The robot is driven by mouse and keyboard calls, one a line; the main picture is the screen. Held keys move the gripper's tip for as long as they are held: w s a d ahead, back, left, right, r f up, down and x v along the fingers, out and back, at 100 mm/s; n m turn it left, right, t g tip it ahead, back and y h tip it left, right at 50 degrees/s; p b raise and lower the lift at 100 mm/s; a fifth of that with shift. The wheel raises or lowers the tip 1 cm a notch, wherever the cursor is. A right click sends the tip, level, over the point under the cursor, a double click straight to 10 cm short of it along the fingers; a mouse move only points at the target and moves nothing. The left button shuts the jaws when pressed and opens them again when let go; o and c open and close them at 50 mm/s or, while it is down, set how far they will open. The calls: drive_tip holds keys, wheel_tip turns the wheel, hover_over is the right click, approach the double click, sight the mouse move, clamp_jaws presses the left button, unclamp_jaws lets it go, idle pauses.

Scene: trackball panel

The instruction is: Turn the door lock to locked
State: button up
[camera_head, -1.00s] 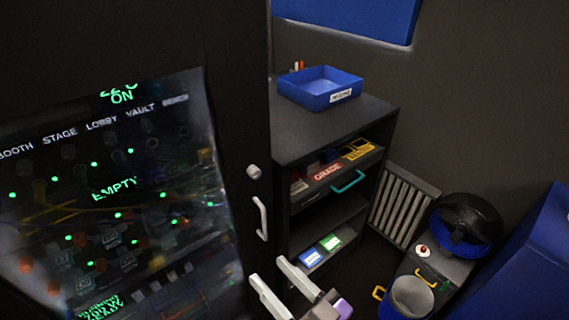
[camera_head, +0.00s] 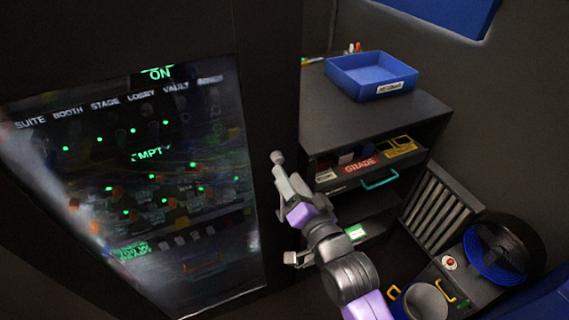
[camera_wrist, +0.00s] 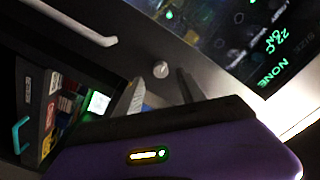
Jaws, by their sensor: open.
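The door lock (camera_head: 277,157) is a small round pale knob on the edge of the dark door with the glass panel. It also shows in the wrist view (camera_wrist: 160,69). My gripper (camera_head: 280,172) is just below the knob in the head view. In the wrist view, its two fingers (camera_wrist: 160,84) are apart and empty, with the knob lying between and just beyond the tips. I cannot tell whether a finger touches it. The knob shows no clear mark, so its turn position cannot be read.
A pale door handle (camera_wrist: 75,22) is below the lock, mostly hidden behind my gripper in the head view. A dark shelf cabinet (camera_head: 370,118) with a blue tray (camera_head: 345,82) stands right of the door. A fan (camera_head: 503,247) and bin stand further right.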

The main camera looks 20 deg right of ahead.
sight(279, 162)
drive_tip(key=shift+w+p, duration=0.35)
drive_tip(key=shift+w, duration=1.95)
clamp_jaws()
